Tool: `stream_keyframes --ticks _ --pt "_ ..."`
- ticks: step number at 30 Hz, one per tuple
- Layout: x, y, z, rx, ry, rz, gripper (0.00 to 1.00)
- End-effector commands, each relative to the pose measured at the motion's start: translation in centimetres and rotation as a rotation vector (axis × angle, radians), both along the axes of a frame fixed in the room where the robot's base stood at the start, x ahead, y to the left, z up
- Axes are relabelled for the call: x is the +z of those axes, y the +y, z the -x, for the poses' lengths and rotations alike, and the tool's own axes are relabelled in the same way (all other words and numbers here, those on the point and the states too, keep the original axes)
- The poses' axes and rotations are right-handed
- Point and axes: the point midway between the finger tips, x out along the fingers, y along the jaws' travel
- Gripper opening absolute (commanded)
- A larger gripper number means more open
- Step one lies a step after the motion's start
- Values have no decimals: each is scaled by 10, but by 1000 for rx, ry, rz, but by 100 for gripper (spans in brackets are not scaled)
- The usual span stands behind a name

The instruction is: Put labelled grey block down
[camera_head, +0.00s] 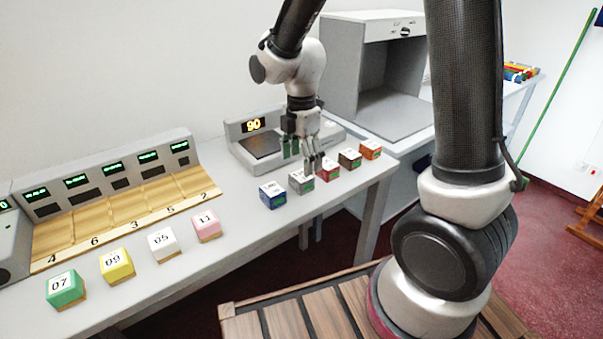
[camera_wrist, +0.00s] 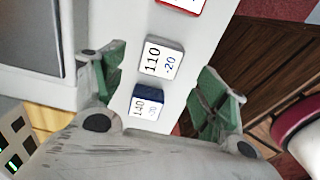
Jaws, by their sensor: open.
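The labelled grey block (camera_head: 300,182) stands on the white counter near its front edge, between a blue block and a red block. In the wrist view its pale top (camera_wrist: 161,58) reads "110" and "-20". My gripper (camera_head: 301,150) is above and just behind this row of blocks, with its fingers pointing down. In the wrist view the green finger pads (camera_wrist: 163,95) are spread wide, with the grey block seen beyond the gap between them. The pads do not touch it. Part of the grey block's far side is hidden behind the fingers in the head view.
The blue block (camera_head: 272,194) and red block (camera_head: 327,169) stand close on either side. Brown and orange blocks (camera_head: 370,149) are farther right. A device reading "90" (camera_head: 253,125) stands behind. Several numbered blocks (camera_head: 117,265) line the left counter before a wooden slotted rack (camera_head: 130,213).

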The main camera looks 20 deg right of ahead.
Motion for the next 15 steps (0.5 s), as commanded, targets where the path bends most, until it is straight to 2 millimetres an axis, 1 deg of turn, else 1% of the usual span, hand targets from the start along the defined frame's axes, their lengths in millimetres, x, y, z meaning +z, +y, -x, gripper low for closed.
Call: stream_keyframes --ticks 1,3,6,10,15 --pt "13 0 -1 0 -5 -2 73" --pt "27 0 -1 0 -4 -1 73" --pt "44 0 0 0 -3 -1 73" --pt "56 0 0 0 0 0 73" --pt "62 -1 1 -8 -1 0 73"
